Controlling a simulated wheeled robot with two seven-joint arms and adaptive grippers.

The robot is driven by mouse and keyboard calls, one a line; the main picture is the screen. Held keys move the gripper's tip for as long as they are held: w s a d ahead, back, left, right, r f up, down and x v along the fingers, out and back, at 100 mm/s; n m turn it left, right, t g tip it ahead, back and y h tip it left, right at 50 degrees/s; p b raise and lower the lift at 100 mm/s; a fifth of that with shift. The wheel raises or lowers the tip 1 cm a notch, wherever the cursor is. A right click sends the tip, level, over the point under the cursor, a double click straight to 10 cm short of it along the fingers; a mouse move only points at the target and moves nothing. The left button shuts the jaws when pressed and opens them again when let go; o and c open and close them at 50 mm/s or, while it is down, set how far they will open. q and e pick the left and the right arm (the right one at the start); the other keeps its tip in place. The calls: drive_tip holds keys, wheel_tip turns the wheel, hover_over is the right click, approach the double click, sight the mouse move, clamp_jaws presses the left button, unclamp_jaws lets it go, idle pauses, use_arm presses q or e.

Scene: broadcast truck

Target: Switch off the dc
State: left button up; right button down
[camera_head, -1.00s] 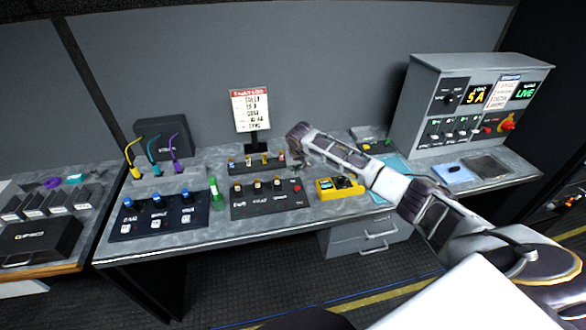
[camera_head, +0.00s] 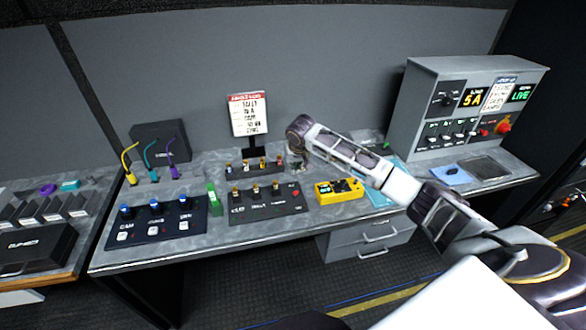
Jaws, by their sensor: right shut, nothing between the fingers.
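A grey power cabinet (camera_head: 465,108) stands at the right end of the bench. Its front has a row of small toggle switches (camera_head: 452,132), a dark knob panel (camera_head: 447,98), a yellow "5 A" display (camera_head: 472,98), a green "LIVE" display (camera_head: 521,93) and a red knob (camera_head: 503,125). The labels are too small to read, so I cannot tell which control is the dc. My right gripper (camera_head: 300,166) is shut and empty, pointing down over the bench right of the back connector strip (camera_head: 255,168), well left of the cabinet. My left gripper is not in view.
A black switch box (camera_head: 264,203) and a yellow meter (camera_head: 339,190) lie near my right gripper. A box with blue knobs (camera_head: 155,222) and a green bottle-like item (camera_head: 213,200) are further left. A sign (camera_head: 249,115) stands behind. My right arm crosses before the bench's right part.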

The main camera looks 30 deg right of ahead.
drive_tip(key=shift+s+a+r, duration=0.15)
drive_tip(key=shift+s+r, duration=0.45)
drive_tip(key=shift+r, duration=0.2)
drive_tip(key=shift+s+a+r, duration=0.15)
drive_tip(key=shift+s+r, duration=0.45)
drive_tip(key=shift+r, duration=0.15)
drive_tip(key=shift+a, duration=0.1)
